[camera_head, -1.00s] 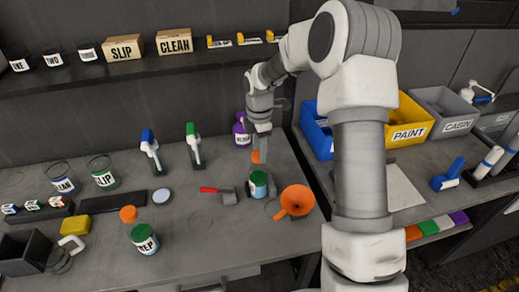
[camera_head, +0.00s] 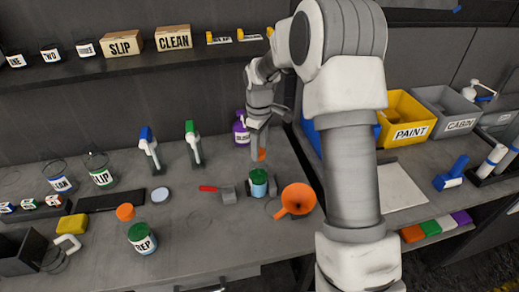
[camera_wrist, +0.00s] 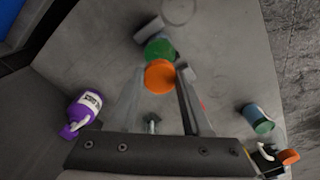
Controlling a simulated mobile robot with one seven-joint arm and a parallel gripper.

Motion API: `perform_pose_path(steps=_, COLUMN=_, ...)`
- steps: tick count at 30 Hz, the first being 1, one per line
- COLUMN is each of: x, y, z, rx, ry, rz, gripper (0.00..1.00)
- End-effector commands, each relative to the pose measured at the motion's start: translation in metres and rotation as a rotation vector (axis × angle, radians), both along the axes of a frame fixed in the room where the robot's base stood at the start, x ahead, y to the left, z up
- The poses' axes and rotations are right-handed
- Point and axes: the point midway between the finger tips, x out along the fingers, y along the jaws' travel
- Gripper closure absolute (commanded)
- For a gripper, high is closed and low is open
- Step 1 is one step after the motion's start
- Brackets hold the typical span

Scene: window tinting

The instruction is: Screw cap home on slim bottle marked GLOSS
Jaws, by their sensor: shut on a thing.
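My gripper (camera_wrist: 160,83) is shut on an orange cap (camera_wrist: 160,77), held between its fingertips. The cap also shows under the gripper in the head view (camera_head: 262,154), above the bench. A purple bottle (camera_head: 241,133) stands behind and left of the gripper. Its white label looks like GLOSS but is too small to read surely. It shows at the left in the wrist view (camera_wrist: 86,104). A green-topped container (camera_head: 258,184) stands in front of the gripper, its label unreadable. Its green top (camera_wrist: 160,49) is partly hidden behind the orange cap in the wrist view.
An orange funnel (camera_head: 295,200) stands right of the green-topped container, and a red-handled tool (camera_head: 217,191) lies to its left. A REP jar (camera_head: 142,238) and an orange-topped container (camera_head: 125,212) are at front left. The PAINT bin (camera_head: 405,118) is right of the arm.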

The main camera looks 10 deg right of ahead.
Motion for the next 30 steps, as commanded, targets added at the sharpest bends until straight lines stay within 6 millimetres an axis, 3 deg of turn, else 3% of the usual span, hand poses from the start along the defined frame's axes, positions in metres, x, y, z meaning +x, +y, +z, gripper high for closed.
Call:
perform_pose_path(steps=1, x=0.001, y=-0.001, z=0.001, rx=-0.002, ry=-0.004, rz=-0.026, gripper=0.48)
perform_pose_path(steps=6, x=0.001, y=-0.001, z=0.001, rx=-0.001, ry=-0.003, rz=-0.019, gripper=0.17)
perform_pose_path(steps=15, x=0.001, y=-0.001, z=0.001, rx=-0.001, ry=-0.001, rz=-0.016, gripper=0.17)
perform_pose_path(steps=19, x=0.001, y=-0.001, z=0.01, rx=-0.002, ry=-0.004, rz=-0.016, gripper=0.17)
perform_pose_path(steps=23, x=0.002, y=-0.001, z=0.033, rx=-0.002, ry=-0.008, rz=-0.016, gripper=0.17)
perform_pose_path(steps=30, x=0.001, y=-0.001, z=0.092, rx=-0.002, ry=-0.008, rz=-0.017, gripper=0.17)
